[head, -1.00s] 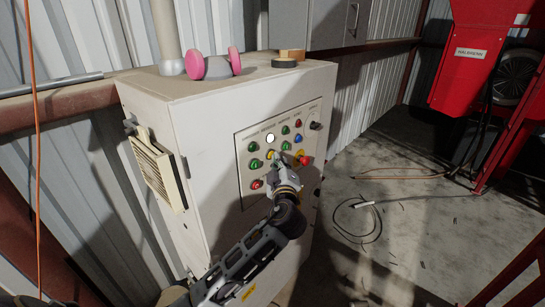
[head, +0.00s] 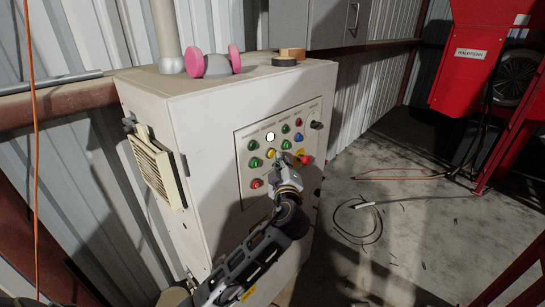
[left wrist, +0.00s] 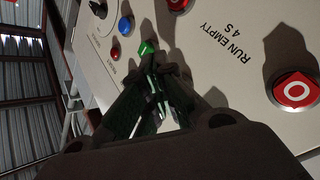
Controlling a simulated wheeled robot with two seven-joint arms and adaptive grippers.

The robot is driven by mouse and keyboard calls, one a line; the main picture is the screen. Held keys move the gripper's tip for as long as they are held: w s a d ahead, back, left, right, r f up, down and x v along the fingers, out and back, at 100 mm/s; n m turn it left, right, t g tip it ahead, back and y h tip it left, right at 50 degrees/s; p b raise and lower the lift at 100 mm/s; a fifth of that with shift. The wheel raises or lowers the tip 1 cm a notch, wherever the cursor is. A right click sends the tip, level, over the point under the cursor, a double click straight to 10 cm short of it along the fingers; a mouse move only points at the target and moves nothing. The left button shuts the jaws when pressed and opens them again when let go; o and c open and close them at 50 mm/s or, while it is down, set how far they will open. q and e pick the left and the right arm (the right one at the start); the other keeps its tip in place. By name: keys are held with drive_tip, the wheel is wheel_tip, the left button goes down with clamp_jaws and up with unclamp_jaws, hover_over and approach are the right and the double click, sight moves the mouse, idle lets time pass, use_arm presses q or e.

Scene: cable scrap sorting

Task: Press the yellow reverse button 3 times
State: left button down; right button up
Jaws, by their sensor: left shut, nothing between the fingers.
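The control panel (head: 243,192) is on the front of a pale cabinet, with several coloured buttons. A small yellow button (head: 271,153) shows just left of my left gripper's tip in the head view. My left gripper (head: 281,158) is shut and empty, its tips close to the panel among the middle buttons; I cannot tell if they touch it. In the left wrist view the shut fingers (left wrist: 158,75) point at the panel near a green button (left wrist: 147,48). No yellow button shows there; the fingers may hide it. My right gripper is not in view.
A red mushroom button (head: 305,160) sits right of the gripper, and a red button marked O (left wrist: 296,90) shows in the wrist view. Pink-and-grey ear muffs (head: 213,64) and a tape roll (head: 290,54) lie on the cabinet. A red machine (head: 470,80) stands at right.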

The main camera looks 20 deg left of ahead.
use_arm(q)
drive_tip(key=shift+s+d, duration=0.15)
drive_tip(key=shift+d, duration=0.2)
drive_tip(key=shift+d, duration=0.1)
drive_tip(key=shift+s+d+b, duration=0.3)
drive_tip(key=shift+d+b, duration=0.25)
drive_tip(key=shift+d, duration=0.2)
drive_tip(key=shift+s+d+b, duration=0.25)
drive_tip(key=shift+d+b, duration=0.35)
drive_tip(key=shift+d, duration=0.15)
drive_tip(key=shift+s+d+b, duration=0.3)
drive_tip(key=shift+d+b, duration=0.25)
drive_tip(key=shift+d, duration=0.2)
drive_tip(key=shift+r, duration=0.15)
idle(0.8)
